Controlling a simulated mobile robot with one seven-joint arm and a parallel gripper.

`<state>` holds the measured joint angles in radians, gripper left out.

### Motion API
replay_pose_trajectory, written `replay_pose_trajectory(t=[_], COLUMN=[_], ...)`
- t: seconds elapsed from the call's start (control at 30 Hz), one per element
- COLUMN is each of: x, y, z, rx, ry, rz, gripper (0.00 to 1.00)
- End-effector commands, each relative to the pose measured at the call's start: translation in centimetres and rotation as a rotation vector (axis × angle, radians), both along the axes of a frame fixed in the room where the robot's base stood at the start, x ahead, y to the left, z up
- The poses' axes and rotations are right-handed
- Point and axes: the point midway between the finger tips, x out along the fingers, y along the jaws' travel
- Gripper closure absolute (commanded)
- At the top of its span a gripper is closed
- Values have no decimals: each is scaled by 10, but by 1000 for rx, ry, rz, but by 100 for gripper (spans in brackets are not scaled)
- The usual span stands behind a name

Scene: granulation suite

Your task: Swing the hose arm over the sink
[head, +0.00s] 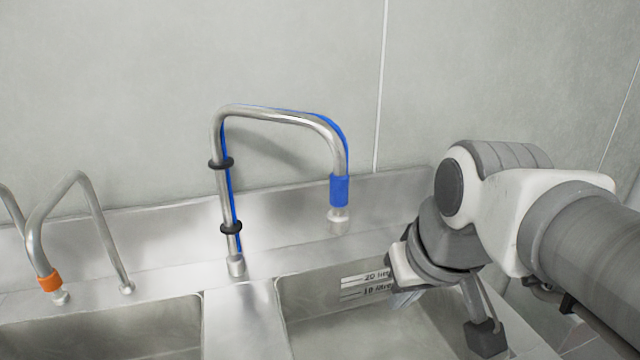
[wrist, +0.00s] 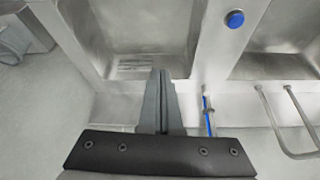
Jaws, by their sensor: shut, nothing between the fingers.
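The hose arm (head: 275,115) is a bent steel tube with a blue hose along it and black clips on its upright post. The post's foot stands near the back of the divider between two basins. Its free end, with a blue sleeve (head: 340,190) and pale nozzle, points down at the back ledge, behind the right sink (head: 330,325). In the wrist view part of the hose arm (wrist: 207,112) shows right of my fingers. My gripper (wrist: 162,73) is shut and empty, above the sink's marked back wall. In the head view my gripper (head: 403,300) is right of the nozzle, apart from it.
A second steel tube with an orange sleeve (head: 49,281) stands at the left basin (head: 120,330). The wall is close behind the ledge. A round blue disc (wrist: 235,19) sits on the divider in the wrist view. The space over the right sink's left part looks clear.

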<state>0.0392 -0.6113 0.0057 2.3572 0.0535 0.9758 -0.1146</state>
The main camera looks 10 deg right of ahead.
Motion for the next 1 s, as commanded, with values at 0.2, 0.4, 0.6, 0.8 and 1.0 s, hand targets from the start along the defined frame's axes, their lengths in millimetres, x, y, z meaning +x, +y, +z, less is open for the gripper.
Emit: replay_pose_trajectory(t=[0.2, 0.4, 0.6, 0.8, 1.0], x=[62, 121, 181, 235, 275], y=[-2, -8, -23, -44, -69], z=[44, 68, 77, 72, 58], rx=[31, 90, 172, 271, 365], ry=[118, 194, 238, 242, 206], rz=[125, 268, 423, 590, 740], gripper=[100, 100, 100, 100, 100])
